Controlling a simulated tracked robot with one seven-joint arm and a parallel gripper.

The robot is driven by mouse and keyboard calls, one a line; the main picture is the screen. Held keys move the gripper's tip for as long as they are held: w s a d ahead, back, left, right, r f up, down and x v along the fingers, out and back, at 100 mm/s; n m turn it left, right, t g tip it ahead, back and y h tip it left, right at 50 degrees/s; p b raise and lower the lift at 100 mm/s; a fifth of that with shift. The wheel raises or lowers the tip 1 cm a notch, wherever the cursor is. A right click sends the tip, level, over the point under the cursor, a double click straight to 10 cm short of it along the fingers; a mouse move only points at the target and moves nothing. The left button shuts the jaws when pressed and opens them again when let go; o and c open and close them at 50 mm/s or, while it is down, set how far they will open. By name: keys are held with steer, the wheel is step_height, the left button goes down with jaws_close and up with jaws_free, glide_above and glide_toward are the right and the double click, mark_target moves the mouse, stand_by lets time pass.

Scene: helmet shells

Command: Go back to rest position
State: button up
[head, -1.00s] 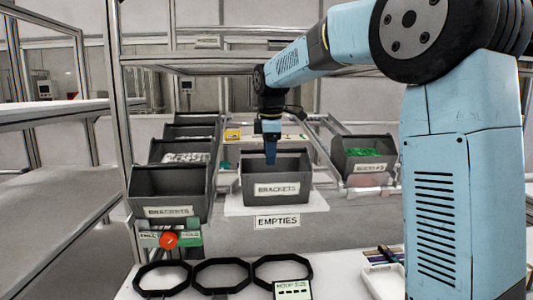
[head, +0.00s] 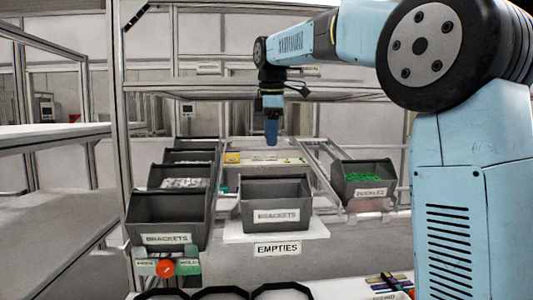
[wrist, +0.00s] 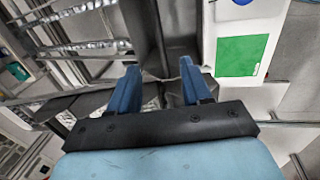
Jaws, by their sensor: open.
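My gripper (head: 271,132) hangs pointing down above the dark bin labelled BRACKETS (head: 276,216) on the EMPTIES shelf (head: 232,238). In the head view it is clear of the bin's rim. In the wrist view my gripper (wrist: 158,85) shows two blue fingers spread apart with nothing between them. Dark bin-like surfaces lie beyond the fingers there. The inside of the EMPTIES bin that shows in the head view looks empty.
Another BRACKETS bin (head: 167,220) stands at left before a row of bins. A bin with green parts (head: 363,179) is at right. A red button (head: 165,267) sits below the left bin. Black octagonal rings (head: 220,294) lie at the bottom edge. Metal frame posts (head: 120,120) rise at left.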

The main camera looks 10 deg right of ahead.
steer(key=s+d+f+m+t, duration=0.1)
steer(key=s+d+f+m, duration=0.3)
steer(key=s, duration=0.4)
steer(key=s+d+f+m+t, duration=0.1)
steer(key=s+d+f+m, duration=0.1)
steer(key=s+d+m, duration=0.4)
steer(key=s+d+f+m, duration=0.2)
steer(key=s+f+m, duration=0.2)
steer(key=s+f, duration=0.3)
steer(key=s+d+f+m+t, duration=0.1)
steer(key=s+d+f+m, duration=0.2)
steer(key=s+f, duration=0.4)
steer(key=s+m, duration=0.1)
steer(key=s, duration=0.2)
steer(key=shift+f, duration=0.4)
